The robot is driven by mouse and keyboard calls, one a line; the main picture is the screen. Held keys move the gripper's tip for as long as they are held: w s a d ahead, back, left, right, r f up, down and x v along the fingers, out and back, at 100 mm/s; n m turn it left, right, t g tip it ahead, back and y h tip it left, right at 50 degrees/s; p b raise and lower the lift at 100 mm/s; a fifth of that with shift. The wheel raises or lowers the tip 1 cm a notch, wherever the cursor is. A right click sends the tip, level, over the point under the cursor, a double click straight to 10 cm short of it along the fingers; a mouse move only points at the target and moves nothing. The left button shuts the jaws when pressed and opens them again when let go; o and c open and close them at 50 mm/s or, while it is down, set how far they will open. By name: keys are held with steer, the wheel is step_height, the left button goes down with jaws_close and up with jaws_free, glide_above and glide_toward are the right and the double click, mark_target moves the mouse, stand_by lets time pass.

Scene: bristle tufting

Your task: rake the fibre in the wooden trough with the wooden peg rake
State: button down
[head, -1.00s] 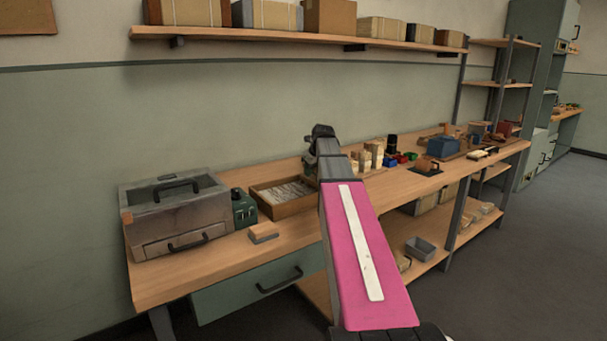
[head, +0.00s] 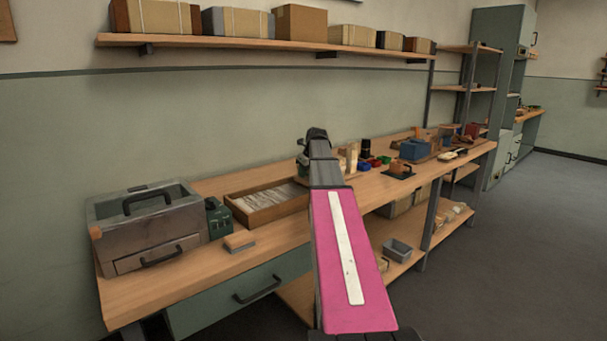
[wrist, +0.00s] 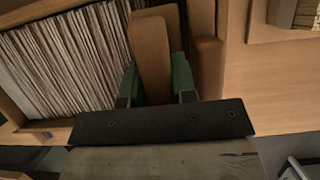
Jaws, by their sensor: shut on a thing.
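The wooden trough (head: 280,211) stands on the bench with pale, straight fibre (head: 262,198) in it. In the wrist view the fibre (wrist: 60,62) fills the left side, its strands lying side by side. My gripper (wrist: 156,80) has green fingers shut on a brown wooden piece (wrist: 152,48), which I take as the peg rake. It overlaps the trough's right part in that view. Its pegs are not visible, and I cannot tell whether it touches the fibre. In the head view my pink and grey arm hides the gripper and rake.
A grey metal box (head: 147,230) and a small green box (head: 219,217) stand left of the trough. A small block (head: 240,241) lies near the bench's front edge. Several blocks and a blue box (head: 413,149) stand farther right. A shelf (head: 250,42) runs above.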

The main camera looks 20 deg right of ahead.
steer(key=s+a, duration=0.3)
steer(key=a, duration=0.6)
steer(key=s+a, duration=0.3)
steer(key=a, duration=0.6)
steer(key=s+a, duration=0.3)
steer(key=a, duration=0.7)
steer(key=w+d, duration=0.3)
steer(key=d, duration=0.6)
steer(key=w+d, duration=0.3)
steer(key=d, duration=0.6)
steer(key=w+d, duration=0.3)
steer(key=d, duration=0.7)
steer(key=shift+a, duration=0.1)
steer(key=shift+s+a, duration=0.3)
steer(key=shift+a, duration=0.5)
steer(key=shift+s+a, duration=0.25)
steer(key=shift+a, duration=0.55)
steer(key=shift+d, duration=0.1)
steer(key=shift+w+d, duration=0.3)
steer(key=shift+d, duration=0.5)
steer(key=shift+w+d, duration=0.25)
steer(key=shift+d, duration=0.55)
